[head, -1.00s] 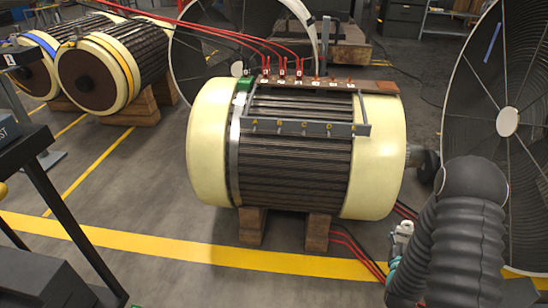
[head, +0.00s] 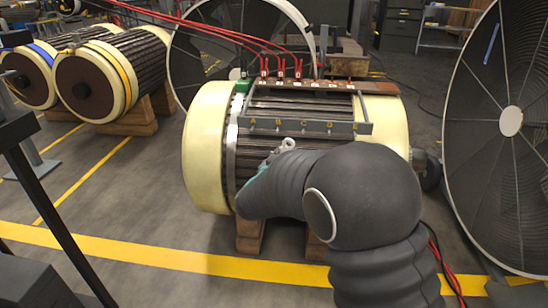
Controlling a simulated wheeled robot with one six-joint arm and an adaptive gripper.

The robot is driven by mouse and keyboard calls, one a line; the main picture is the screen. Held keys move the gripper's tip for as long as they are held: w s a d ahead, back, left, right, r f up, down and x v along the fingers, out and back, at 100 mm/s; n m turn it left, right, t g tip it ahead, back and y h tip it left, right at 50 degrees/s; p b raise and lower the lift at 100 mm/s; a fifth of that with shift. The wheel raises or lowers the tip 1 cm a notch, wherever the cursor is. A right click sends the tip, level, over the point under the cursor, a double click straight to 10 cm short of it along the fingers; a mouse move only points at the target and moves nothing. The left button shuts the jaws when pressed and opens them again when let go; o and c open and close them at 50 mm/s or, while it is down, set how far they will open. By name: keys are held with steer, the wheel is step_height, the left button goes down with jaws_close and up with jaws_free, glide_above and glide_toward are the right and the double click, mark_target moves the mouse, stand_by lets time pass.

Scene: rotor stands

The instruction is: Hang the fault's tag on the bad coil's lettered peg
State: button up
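The large cream-ended rotor (head: 207,150) lies on wooden blocks in the middle of the head view. A grey rail (head: 340,128) along its near upper side carries pegs with yellow letters; A (head: 253,121), B, C and others can be read. My gripper (head: 285,147) is in front of the rotor, just below the rail near B and C. Only a pale grey part and a teal bit of it show; my dark arm hides the rest. I cannot see its fingertips clearly or whether it holds a tag. No tag can be made out.
A brown terminal board (head: 375,87) tops the rotor, with red cables (head: 225,35) plugged into several posts. A big fan (head: 510,190) stands at right, another behind. Two more rotors (head: 85,85) lie at left. A yellow floor line (head: 180,258) crosses in front.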

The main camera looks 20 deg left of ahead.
steer(key=s+a+r, duration=0.2)
steer(key=a, duration=0.2)
steer(key=shift+w+a+f, duration=0.3)
steer(key=shift+w+f, duration=0.05)
steer(key=shift+w, duration=1.2)
steer(key=shift+w+a+f, duration=0.25)
steer(key=shift+w+f, duration=0.05)
steer(key=shift+w, duration=1.3)
steer(key=shift+w+a+f, duration=0.3)
steer(key=shift+w+f, duration=0.05)
steer(key=shift+w, duration=1.2)
steer(key=shift+f+y, duration=0.1)
steer(key=shift+y, duration=0.2)
steer(key=o, duration=1.2)
steer(key=shift+o, duration=0.2)
